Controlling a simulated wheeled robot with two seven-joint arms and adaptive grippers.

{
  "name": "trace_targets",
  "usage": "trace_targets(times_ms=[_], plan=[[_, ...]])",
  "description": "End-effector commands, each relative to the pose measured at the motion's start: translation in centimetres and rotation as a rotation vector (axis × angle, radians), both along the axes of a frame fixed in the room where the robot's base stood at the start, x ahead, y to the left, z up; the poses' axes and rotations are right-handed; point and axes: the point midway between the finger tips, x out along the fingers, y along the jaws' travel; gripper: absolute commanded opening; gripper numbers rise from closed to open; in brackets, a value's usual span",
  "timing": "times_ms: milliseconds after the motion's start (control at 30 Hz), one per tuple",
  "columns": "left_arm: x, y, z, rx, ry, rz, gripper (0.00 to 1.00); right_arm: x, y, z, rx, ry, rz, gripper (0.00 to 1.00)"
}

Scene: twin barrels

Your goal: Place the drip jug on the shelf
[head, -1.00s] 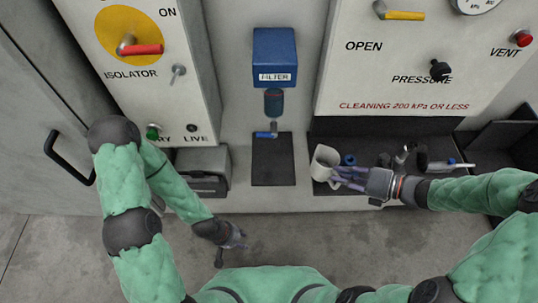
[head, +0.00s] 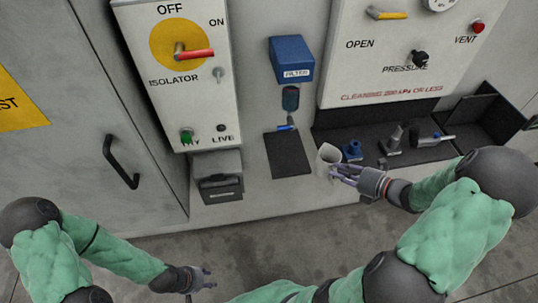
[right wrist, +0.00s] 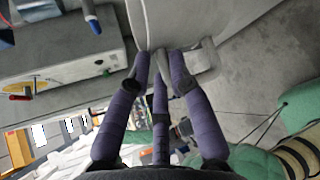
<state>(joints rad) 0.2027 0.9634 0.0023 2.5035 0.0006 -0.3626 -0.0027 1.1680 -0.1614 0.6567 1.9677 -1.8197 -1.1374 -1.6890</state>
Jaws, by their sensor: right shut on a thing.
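The drip jug (head: 327,158), a pale open-topped cup with a handle, is at the left end of the dark tool shelf (head: 400,160). My right gripper (head: 343,173) is shut on its handle side. In the right wrist view the jug's pale wall (right wrist: 185,22) fills the top, with the fingers (right wrist: 165,75) at its handle. I cannot tell whether the jug touches the shelf. A dark flat pad (head: 288,156) lies under the blue filter (head: 291,60), left of the jug. My left gripper (head: 208,280) hangs low over the floor, away from the jug; its fingers are too small to judge.
A blue fitting (head: 352,151) and several grey tools (head: 392,140) stand right of the jug. The filter's bowl and blue-handled drain (head: 287,125) hang above the pad. The isolator panel (head: 183,75) and a grey box (head: 221,188) are at left.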

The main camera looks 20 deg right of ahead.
Motion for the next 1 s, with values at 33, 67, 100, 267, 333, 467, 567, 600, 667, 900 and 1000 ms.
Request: trace_targets(times_ms=[33, 67, 100, 267, 333, 467, 567, 600, 667, 900, 1000], plan=[[0.0, 0.0, -0.1, 0.000, 0.000, -0.001, 0.40, 0.3, 0.0, 0.0, -0.002, -0.002, -0.003, 0.00], [0.0, 0.0, -0.1, 0.000, 0.000, -0.001, 0.40, 0.7, 0.1, 0.0, -0.002, -0.002, -0.005, 0.00], [0.0, 0.0, -0.2, 0.000, 0.000, -0.001, 0.40, 1.2, 0.4, 0.0, -0.002, -0.002, -0.003, 0.00], [0.0, 0.0, -0.6, 0.000, 0.001, -0.001, 0.40, 4.3, 2.0, 0.0, -0.002, -0.004, 0.001, 0.00], [0.0, 0.0, -0.7, 0.000, 0.001, -0.001, 0.40, 5.7, 2.7, 0.0, -0.002, -0.004, 0.001, 0.00], [0.0, 0.0, -1.0, 0.000, 0.001, 0.000, 0.40, 8.4, 4.0, 0.0, -0.002, -0.005, 0.001, 0.00], [0.0, 0.0, -1.3, 0.000, 0.001, 0.000, 0.40, 10.5, 4.9, 0.0, -0.002, -0.004, 0.000, 0.00], [0.0, 0.0, -1.4, 0.000, 0.001, 0.000, 0.40, 11.3, 5.4, 0.0, -0.001, -0.003, 0.001, 0.00], [0.0, 0.0, -1.5, 0.000, 0.000, 0.000, 0.40, 12.5, 5.9, 0.0, -0.002, -0.003, 0.001, 0.00], [0.0, 0.0, -1.8, 0.000, 0.000, 0.000, 0.40, 15.8, 7.3, 0.2, -0.002, -0.006, -0.003, 0.00], [0.0, 0.0, -1.9, 0.000, 0.000, 0.000, 0.40, 16.1, 7.5, 0.1, -0.001, -0.003, -0.004, 0.00]])
